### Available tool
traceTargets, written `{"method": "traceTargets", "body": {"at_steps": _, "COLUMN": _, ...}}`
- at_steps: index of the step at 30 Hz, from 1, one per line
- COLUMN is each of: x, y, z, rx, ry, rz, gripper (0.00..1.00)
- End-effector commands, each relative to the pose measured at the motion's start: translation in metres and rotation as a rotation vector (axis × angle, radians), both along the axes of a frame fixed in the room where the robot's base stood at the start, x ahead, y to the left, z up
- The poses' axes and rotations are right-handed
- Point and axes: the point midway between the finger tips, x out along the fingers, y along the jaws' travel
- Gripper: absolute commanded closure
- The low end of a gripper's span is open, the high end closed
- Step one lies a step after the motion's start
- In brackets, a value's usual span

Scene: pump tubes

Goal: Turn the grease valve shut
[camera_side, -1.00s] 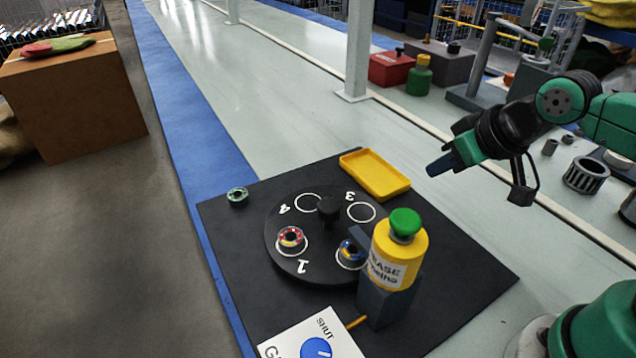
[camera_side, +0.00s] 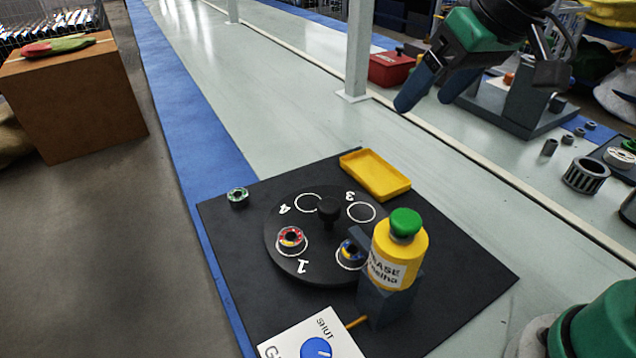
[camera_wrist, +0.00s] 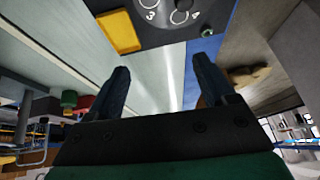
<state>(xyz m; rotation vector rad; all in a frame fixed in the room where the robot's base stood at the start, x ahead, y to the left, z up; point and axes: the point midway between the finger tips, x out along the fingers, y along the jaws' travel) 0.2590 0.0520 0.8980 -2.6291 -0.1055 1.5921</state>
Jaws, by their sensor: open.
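The grease valve is a blue round knob (camera_side: 316,348) on a white panel (camera_side: 335,335) marked SHUT, at the bottom of the side view and partly cut off by the frame edge. A pale mark shows on the knob; I cannot read its setting. The yellow grease bottle (camera_side: 398,258) with a green cap stands upright on a dark block just behind the panel. My gripper (camera_side: 425,100) is high at the upper right of the side view, open and empty, well away from the knob. Its two fingers (camera_wrist: 160,80) show apart in the wrist view, where the knob is out of sight.
A dark round turntable (camera_side: 328,240) with numbered circles holds two coloured rings. A yellow tray (camera_side: 375,175) lies behind it, also in the wrist view (camera_wrist: 119,32). A small green ring (camera_side: 238,196) sits at the mat's left. A white post (camera_side: 357,50) stands near my gripper.

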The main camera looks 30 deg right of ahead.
Motion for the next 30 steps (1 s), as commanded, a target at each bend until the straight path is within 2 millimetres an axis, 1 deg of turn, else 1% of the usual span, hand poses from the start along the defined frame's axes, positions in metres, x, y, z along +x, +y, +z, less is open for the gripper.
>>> {"method": "traceTargets", "body": {"at_steps": 1, "x": -0.001, "y": 0.017, "z": 0.001, "rx": 0.015, "ry": 0.039, "rz": 0.018, "gripper": 0.24}}
{"method": "traceTargets", "body": {"at_steps": 5, "x": -0.009, "y": 0.060, "z": 0.002, "rx": 0.040, "ry": 0.158, "rz": 0.031, "gripper": 0.24}}
{"method": "traceTargets", "body": {"at_steps": 6, "x": -0.012, "y": 0.073, "z": 0.002, "rx": 0.039, "ry": 0.195, "rz": 0.033, "gripper": 0.24}}
{"method": "traceTargets", "body": {"at_steps": 8, "x": -0.019, "y": 0.093, "z": 0.002, "rx": 0.035, "ry": 0.248, "rz": 0.034, "gripper": 0.24}}
{"method": "traceTargets", "body": {"at_steps": 9, "x": -0.025, "y": 0.105, "z": 0.001, "rx": 0.029, "ry": 0.282, "rz": 0.035, "gripper": 0.24}}
{"method": "traceTargets", "body": {"at_steps": 12, "x": -0.041, "y": 0.135, "z": 0.000, "rx": 0.001, "ry": 0.359, "rz": 0.032, "gripper": 0.24}}
{"method": "traceTargets", "body": {"at_steps": 14, "x": -0.052, "y": 0.151, "z": -0.001, "rx": -0.021, "ry": 0.398, "rz": 0.028, "gripper": 0.24}}
{"method": "traceTargets", "body": {"at_steps": 15, "x": -0.059, "y": 0.162, "z": -0.001, "rx": -0.038, "ry": 0.421, "rz": 0.023, "gripper": 0.24}}
{"method": "traceTargets", "body": {"at_steps": 19, "x": -0.086, "y": 0.192, "z": -0.004, "rx": -0.102, "ry": 0.483, "rz": 0.011, "gripper": 0.24}}
{"method": "traceTargets", "body": {"at_steps": 23, "x": -0.084, "y": 0.188, "z": -0.034, "rx": -0.098, "ry": 0.483, "rz": -0.004, "gripper": 0.24}}
{"method": "traceTargets", "body": {"at_steps": 30, "x": -0.084, "y": 0.188, "z": -0.093, "rx": -0.097, "ry": 0.482, "rz": -0.002, "gripper": 0.24}}
